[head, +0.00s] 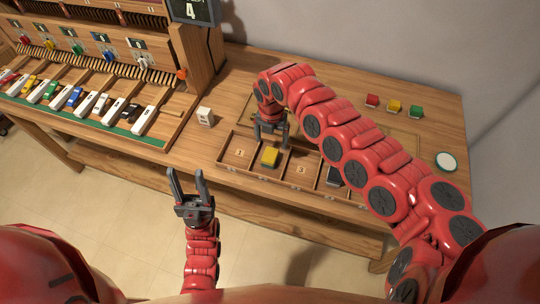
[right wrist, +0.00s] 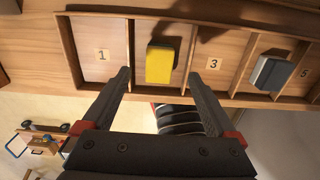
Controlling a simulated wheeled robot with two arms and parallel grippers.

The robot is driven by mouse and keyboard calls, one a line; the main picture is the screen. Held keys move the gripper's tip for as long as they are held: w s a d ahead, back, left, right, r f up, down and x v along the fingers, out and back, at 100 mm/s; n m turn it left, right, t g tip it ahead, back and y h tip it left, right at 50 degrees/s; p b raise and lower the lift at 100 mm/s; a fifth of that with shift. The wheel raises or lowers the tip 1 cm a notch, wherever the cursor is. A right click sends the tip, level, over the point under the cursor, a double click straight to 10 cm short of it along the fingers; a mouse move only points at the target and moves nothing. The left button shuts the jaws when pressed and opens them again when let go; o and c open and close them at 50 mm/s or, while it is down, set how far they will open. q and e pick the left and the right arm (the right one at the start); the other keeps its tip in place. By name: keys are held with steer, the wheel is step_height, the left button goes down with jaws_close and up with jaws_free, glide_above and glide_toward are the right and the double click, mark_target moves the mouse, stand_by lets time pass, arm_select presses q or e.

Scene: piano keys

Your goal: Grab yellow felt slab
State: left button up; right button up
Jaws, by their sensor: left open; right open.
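The yellow felt slab (head: 270,157) lies in the second compartment of a low wooden tray (head: 261,176), between the compartments marked 1 and 3. It also shows in the right wrist view (right wrist: 160,63). My right gripper (head: 271,144) is open and empty, pointing down at the tray just behind the slab in the head view. In the right wrist view the slab appears between the two fingertips, with gaps on both sides; I cannot tell the height above it. My left gripper (head: 186,178) is open and empty, in front of the table's edge.
A dark block (head: 333,177) lies in the fourth compartment. Thin dividers separate the compartments. A white block (head: 205,116) stands left of the tray. Red (head: 372,100), yellow (head: 394,106) and green (head: 417,111) blocks sit at the back right. A piano-like case (head: 150,100) fills the left.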

mark_target(271, 152)
steer(key=shift+s+f, duration=0.15)
steer(key=shift+f, duration=0.35)
steer(key=shift+a+f+p, duration=0.1)
steer(key=shift+f+p, duration=0.25)
steer(key=shift+p, duration=0.15)
step_height(271, 152, down, 4)
steer(key=shift+r+p, duration=0.2)
steer(key=shift+p, duration=0.5)
steer(key=shift+f, duration=0.5)
steer(key=c, duration=1.4)
